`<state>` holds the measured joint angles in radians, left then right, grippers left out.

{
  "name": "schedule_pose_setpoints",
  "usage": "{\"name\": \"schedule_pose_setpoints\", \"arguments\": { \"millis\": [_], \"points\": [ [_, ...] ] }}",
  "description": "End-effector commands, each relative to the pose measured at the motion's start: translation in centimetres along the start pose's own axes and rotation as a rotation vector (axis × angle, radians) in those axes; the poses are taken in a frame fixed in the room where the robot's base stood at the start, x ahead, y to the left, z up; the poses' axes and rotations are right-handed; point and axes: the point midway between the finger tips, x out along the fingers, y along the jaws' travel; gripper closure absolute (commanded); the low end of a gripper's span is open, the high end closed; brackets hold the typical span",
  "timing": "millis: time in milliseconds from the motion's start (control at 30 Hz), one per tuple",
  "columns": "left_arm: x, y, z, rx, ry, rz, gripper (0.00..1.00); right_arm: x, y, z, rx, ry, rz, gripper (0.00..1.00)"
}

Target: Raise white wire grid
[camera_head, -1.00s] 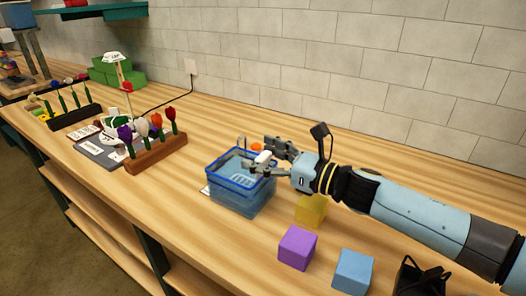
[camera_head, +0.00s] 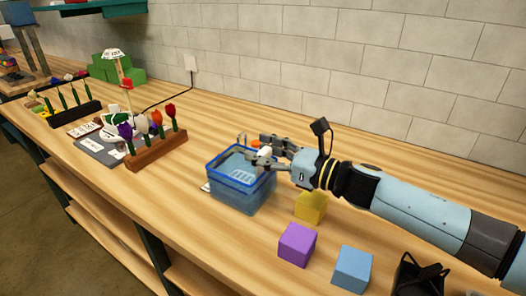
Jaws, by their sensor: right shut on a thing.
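A clear blue tub (camera_head: 238,196) with a blue rim stands on the wooden bench near the middle. The white wire grid (camera_head: 237,178) shows as pale bars inside it. My right gripper (camera_head: 257,151) reaches in from the right, over the tub's back right rim. It is shut on a white piece (camera_head: 265,153) that appears to be part of the grid; the fingers hide much of the contact. My left gripper is not in view.
Yellow (camera_head: 309,207), purple (camera_head: 297,244) and blue (camera_head: 353,269) blocks lie in front of my right arm. An orange thing (camera_head: 256,143) shows behind the gripper. A brown flower rack (camera_head: 156,152) stands left of the tub, with clear bench between them.

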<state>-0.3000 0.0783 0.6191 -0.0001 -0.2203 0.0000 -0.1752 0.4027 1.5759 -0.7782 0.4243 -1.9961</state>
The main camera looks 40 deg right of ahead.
Motion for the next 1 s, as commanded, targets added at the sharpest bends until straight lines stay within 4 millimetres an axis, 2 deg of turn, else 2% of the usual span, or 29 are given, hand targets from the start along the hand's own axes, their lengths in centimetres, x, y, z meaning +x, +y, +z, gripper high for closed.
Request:
{"name": "schedule_pose_setpoints", "arguments": {
  "millis": [33,100,200,300,667,700,900,1000],
  "points": [
    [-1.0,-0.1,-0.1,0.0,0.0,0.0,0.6,0.0,0.0,1.5,-0.003,-0.003,0.002,1.0],
    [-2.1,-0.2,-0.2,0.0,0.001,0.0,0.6,0.1,-0.1,3.4,-0.003,-0.004,0.001,1.0],
    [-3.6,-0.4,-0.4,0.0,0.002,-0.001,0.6,0.1,0.0,5.7,-0.002,-0.005,0.001,1.0],
    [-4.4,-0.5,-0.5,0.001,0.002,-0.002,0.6,0.1,0.0,7.2,-0.002,-0.004,0.001,1.0],
    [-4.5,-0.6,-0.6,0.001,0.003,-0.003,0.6,0.1,0.0,7.8,0.001,-0.009,0.001,1.0],
    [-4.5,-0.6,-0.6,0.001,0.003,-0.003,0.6,0.2,0.0,7.9,0.001,-0.01,0.001,0.55],
    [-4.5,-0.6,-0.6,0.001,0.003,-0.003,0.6,0.1,0.0,7.7,0.001,-0.007,0.001,0.31],
    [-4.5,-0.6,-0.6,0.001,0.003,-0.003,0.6,0.1,0.0,7.7,0.001,-0.005,0.0,0.31]
  ]
}}
